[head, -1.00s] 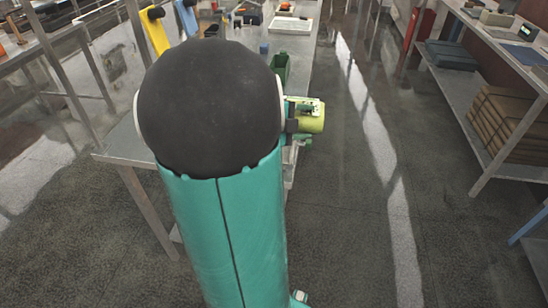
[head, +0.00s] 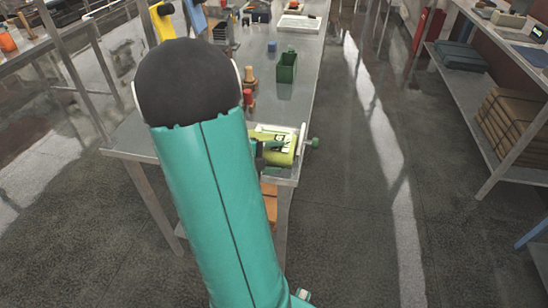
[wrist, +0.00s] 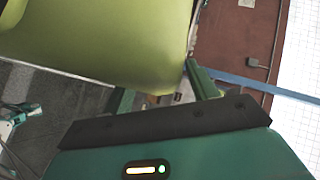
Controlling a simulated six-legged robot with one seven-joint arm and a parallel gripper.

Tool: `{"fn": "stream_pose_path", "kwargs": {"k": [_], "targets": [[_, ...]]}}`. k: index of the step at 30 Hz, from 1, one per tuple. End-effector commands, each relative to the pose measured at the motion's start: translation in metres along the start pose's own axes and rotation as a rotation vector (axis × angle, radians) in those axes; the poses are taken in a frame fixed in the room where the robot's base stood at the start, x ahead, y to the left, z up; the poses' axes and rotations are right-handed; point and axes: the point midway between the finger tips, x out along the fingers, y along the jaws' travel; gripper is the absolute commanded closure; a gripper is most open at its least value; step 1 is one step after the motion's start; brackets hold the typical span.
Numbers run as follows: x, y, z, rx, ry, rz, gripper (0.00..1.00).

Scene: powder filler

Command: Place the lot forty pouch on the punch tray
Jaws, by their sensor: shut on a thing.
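A lime-green pouch (head: 284,156) with a pale printed label is held in my gripper (head: 290,144) over the near right end of the bench. The label is too small to read, so I cannot tell its lot number. The pouch (wrist: 100,40) fills the upper left of the wrist view. My gripper is shut on it, and its dark-edged finger shows along the bottom there. A white tray (head: 297,24) lies at the far end of the bench; I cannot tell whether it is the punch tray. My arm hides part of the bench.
A shelf at right holds brown packages (head: 515,122) and a blue-grey case (head: 458,57). The floor aisle between is clear.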

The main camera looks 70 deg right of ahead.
Motion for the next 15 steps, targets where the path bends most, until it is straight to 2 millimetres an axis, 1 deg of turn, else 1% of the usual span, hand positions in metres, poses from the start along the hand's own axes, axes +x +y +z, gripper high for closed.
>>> {"fn": "stream_pose_path", "kwargs": {"k": [1,3,4,7,15], "targets": [[0.0002,0.0055,-0.0002,-0.010,-0.002,0.011,0.96],[0.0002,0.0063,-0.0003,-0.012,-0.002,0.013,0.96],[0.0002,0.0071,-0.0003,-0.014,-0.003,0.014,0.40],[0.0003,0.0069,-0.0001,-0.014,-0.003,0.014,0.20],[0.0001,0.0052,-0.0002,-0.011,-0.002,0.011,0.20]]}}
